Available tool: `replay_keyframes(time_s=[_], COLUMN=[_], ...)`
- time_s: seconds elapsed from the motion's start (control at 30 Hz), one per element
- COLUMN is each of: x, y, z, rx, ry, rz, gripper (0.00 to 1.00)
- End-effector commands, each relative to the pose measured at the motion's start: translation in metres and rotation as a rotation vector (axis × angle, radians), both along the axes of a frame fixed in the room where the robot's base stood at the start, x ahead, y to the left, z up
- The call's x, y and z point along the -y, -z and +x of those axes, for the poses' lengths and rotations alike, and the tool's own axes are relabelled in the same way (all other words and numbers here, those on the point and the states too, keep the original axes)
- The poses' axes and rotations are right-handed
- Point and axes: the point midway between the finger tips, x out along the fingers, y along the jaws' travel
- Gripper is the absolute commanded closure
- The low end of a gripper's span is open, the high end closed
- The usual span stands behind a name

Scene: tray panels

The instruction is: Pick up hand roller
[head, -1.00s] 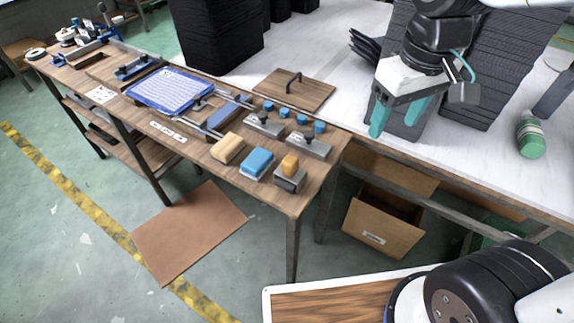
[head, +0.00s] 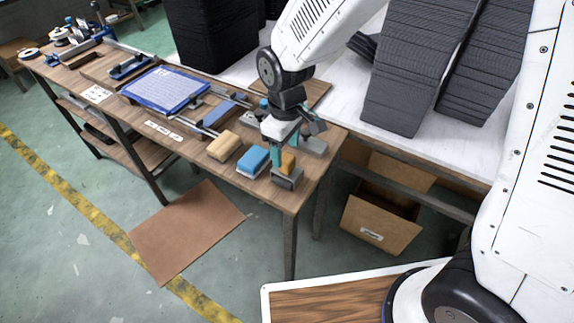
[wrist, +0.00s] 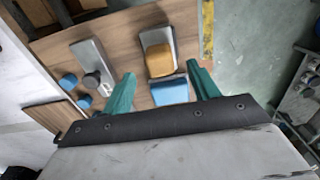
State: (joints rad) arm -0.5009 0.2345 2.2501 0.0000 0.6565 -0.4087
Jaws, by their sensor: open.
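A grey block with an orange top (head: 288,163) stands near the front right corner of the wooden table. It may be the hand roller; I cannot tell for sure. In the wrist view its orange top (wrist: 159,60) lies between and just beyond my fingertips. My gripper (head: 288,155) is open and empty, pointing down above this block, its teal fingers partly in front of it. In the wrist view my gripper (wrist: 162,70) has its fingers spread to either side. I cannot tell exactly how high it is above the block.
A blue block (head: 253,162) and a tan block (head: 224,146) stand close to the left. A blue tray panel (head: 165,90) lies farther left. Black stacks (head: 405,85) stand on the white table.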

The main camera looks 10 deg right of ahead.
Motion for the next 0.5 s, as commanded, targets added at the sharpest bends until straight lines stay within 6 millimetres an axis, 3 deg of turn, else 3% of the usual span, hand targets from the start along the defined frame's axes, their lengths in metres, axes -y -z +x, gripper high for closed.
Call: replay_keyframes(time_s=[0.2, 0.5], x=[0.003, 0.002], y=[0.033, 0.040], z=[-0.002, -0.002], rx=[-0.003, 0.000], ry=[0.001, 0.001], rz=[-0.002, 0.000], gripper=[0.40, 0.40])
